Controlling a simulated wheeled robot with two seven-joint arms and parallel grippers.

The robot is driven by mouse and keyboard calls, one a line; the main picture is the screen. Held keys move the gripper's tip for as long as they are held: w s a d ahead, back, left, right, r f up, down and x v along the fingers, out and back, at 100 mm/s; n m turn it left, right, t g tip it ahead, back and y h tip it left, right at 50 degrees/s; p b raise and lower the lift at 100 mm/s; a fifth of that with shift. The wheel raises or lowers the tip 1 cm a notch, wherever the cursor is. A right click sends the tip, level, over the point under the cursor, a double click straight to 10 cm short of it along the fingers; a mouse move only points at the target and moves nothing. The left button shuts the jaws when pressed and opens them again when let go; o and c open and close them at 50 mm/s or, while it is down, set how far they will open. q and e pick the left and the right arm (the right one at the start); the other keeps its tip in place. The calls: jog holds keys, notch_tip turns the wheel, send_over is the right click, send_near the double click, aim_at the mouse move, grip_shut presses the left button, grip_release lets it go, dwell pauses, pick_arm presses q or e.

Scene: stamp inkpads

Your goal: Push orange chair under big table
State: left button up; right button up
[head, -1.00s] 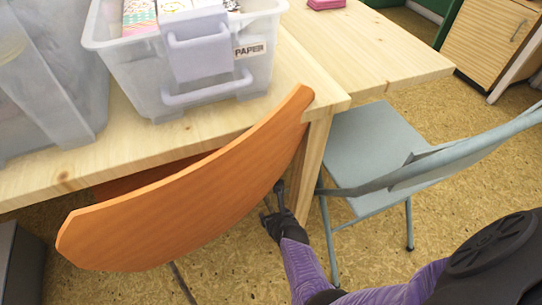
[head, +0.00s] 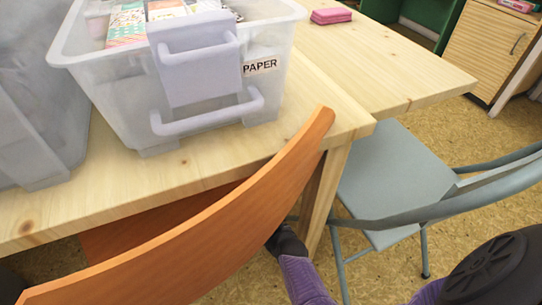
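The orange chair (head: 215,235) stands at the near edge of the wooden table (head: 190,165). Its curved backrest is close in front of me, and part of its seat (head: 150,218) shows beneath the tabletop. The backrest's lower left runs out of the picture. My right arm comes in from the lower right, and its wrist ends behind the right part of the backrest, near the table leg. The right gripper's fingers are hidden there, so I cannot tell whether they touch the chair. My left gripper is not in view.
A clear bin labelled PAPER (head: 195,95) stands on the table, with another translucent bin (head: 35,95) to its left. A grey-blue folding chair (head: 390,175) stands right of the table leg (head: 325,200). A pink case (head: 331,16) lies farther back. A wooden cabinet (head: 495,50) is at the back right.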

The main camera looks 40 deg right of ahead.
grip_shut()
jog(key=shift+a, duration=0.1)
dwell(1.0)
